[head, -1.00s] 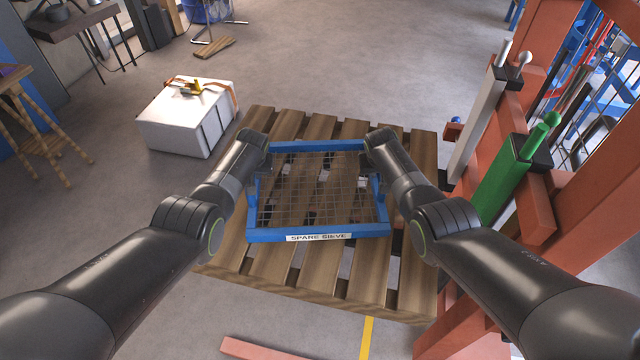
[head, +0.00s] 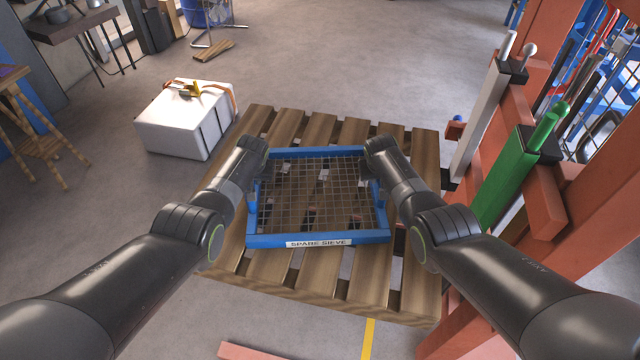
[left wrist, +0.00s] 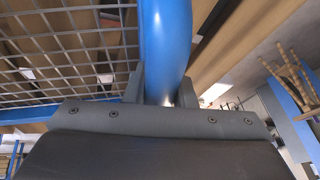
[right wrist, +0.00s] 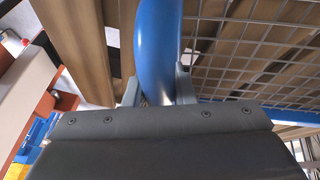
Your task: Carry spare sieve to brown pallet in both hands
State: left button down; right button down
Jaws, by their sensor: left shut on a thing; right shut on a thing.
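The spare sieve (head: 318,239) is a blue rectangular frame with wire mesh and a white label reading SPARE SIEVE on its near edge. It is over the brown slatted pallet (head: 290,290) in the head view; I cannot tell whether it touches the slats. My left gripper (left wrist: 160,88) is shut on a blue bar at the sieve's left side. My right gripper (right wrist: 157,88) is shut on a blue bar at its right side. In the head view my wrists partly hide both grips.
A white box (head: 185,125) with an orange strap stands left of the pallet. A red steel frame with a green cylinder (head: 505,178) stands close on the right. A wooden stool (head: 30,120) is far left. Open floor lies behind the pallet.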

pick_arm(q)
jog(key=shift+w+a+f, duration=0.1)
jog(key=shift+f, duration=0.15)
pick_arm(e)
jog(key=shift+w+d+f, duration=0.1)
jog(key=shift+f, duration=0.1)
pick_arm(q)
jog(key=c, duration=1.4)
grip_release()
jog(key=shift+c, duration=0.2)
pick_arm(e)
jog(key=c, duration=1.4)
grip_release()
jog(key=shift+c, duration=0.2)
pick_arm(q)
jog(key=shift+o, duration=1.2)
jog(key=shift+s+r, duration=0.1)
jog(key=shift+s, duration=0.15)
pick_arm(e)
jog(key=shift+o, duration=1.2)
jog(key=shift+s, duration=0.25)
jog(key=shift+r, duration=0.1)
